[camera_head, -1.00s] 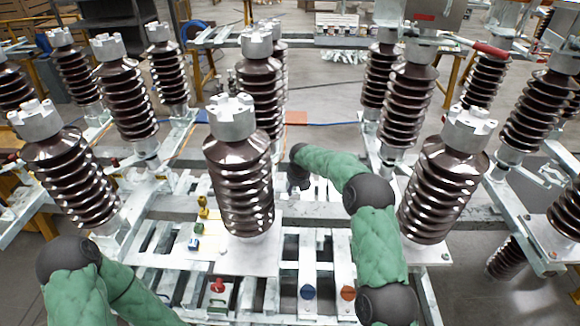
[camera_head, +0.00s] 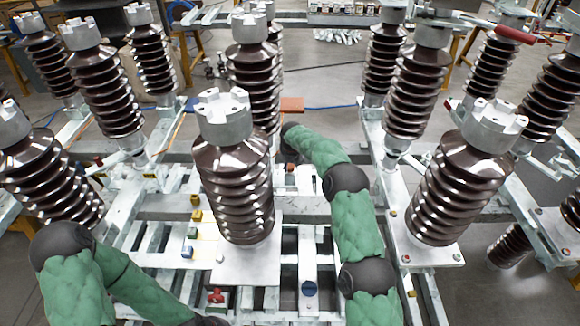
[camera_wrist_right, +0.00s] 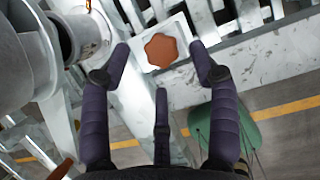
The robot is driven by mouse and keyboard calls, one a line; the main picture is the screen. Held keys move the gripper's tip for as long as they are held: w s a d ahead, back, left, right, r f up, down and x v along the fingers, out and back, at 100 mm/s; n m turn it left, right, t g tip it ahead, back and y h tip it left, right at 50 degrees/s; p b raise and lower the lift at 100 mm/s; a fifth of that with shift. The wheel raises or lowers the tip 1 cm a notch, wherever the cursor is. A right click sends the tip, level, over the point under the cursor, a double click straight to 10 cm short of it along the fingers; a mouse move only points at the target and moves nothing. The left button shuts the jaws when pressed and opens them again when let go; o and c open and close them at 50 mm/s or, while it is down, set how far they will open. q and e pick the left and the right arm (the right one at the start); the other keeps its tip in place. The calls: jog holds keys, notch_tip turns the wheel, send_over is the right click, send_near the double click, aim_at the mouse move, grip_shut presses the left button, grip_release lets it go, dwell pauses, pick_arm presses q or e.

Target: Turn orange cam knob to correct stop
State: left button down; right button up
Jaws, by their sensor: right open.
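The orange cam knob (camera_wrist_right: 161,49) has rounded lobes and sits on a white square plate (camera_wrist_right: 150,65) in the right wrist view. My right gripper (camera_wrist_right: 160,58) is open, with two purple fingers on either side of the knob and a third below it. The fingertips appear apart from the knob. In the head view, a small orange spot (camera_head: 291,167) beside my right wrist may be this knob. The fingers are hard to make out there. My left arm enters at the lower left, and its gripper is outside the picture.
Ribbed brown insulators (camera_head: 236,185) stand around the frame, one just left of my right forearm and another (camera_head: 462,190) to its right. A blue knob (camera_head: 309,288) and a red knob (camera_head: 216,296) are at the front. A grey cylinder (camera_wrist_right: 28,55) stands left in the wrist view.

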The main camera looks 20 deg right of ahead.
aim_at(290, 165)
jog(key=shift+b+x, duration=0.3)
jog(key=shift+x, duration=1.35)
jog(key=shift+r, duration=0.1)
jog(key=c, duration=1.1)
